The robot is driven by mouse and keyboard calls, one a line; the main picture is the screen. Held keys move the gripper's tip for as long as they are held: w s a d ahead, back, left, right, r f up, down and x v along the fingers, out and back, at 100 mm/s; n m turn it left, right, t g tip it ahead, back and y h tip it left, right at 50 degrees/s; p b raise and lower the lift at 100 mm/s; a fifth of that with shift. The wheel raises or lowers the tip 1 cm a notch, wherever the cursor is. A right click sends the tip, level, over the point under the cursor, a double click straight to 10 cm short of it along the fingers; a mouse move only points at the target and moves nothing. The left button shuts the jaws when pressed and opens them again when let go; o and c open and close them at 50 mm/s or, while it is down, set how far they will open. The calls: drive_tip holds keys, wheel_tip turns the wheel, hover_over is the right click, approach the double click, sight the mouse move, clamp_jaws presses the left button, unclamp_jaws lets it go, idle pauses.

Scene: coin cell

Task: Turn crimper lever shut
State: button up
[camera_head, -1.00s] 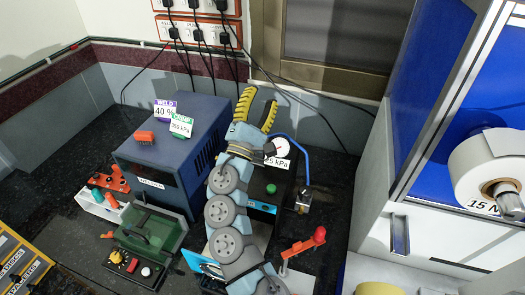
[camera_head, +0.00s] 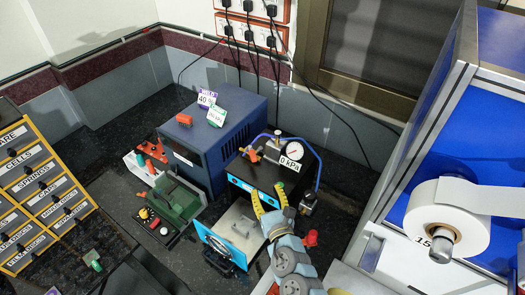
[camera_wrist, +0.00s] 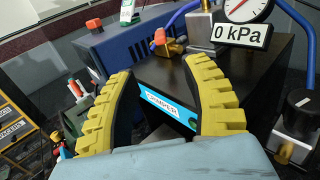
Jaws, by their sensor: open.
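The crimper is a black box with a blue label strip (camera_head: 246,188), which shows between my fingers in the wrist view (camera_wrist: 163,103). My gripper (camera_head: 268,198) is open and empty in front of its right side; its yellow fingers frame the label in the wrist view (camera_wrist: 160,68). A brass fitting with an orange handle (camera_head: 250,154) sits on top of the box, beyond the fingertips (camera_wrist: 166,42). A red knob (camera_head: 311,238) stands right of my arm; its orange bar is mostly hidden by the arm. I cannot tell which is the crimper lever.
A gauge (camera_head: 292,151) reading 0 kPa and a blue hose stand at the box's back right. A blue welder (camera_head: 200,150) and a green tray (camera_head: 178,203) are to the left.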

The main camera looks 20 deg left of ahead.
drive_tip(key=b, duration=0.3)
approach(252, 151)
drive_tip(key=shift+x, duration=0.9)
drive_tip(key=shift+w+a, duration=0.15)
drive_tip(key=shift+w, duration=0.1)
drive_tip(key=shift+w+a, duration=0.25)
drive_tip(key=shift+w, duration=0.3)
drive_tip(key=shift+b+x, duration=0.85)
drive_tip(key=shift+x, duration=2.45)
drive_tip(key=shift+s+a, duration=0.1)
drive_tip(key=shift+a, duration=0.05)
drive_tip(key=shift+c, duration=0.3)
drive_tip(key=shift+f, duration=0.1)
clamp_jaws()
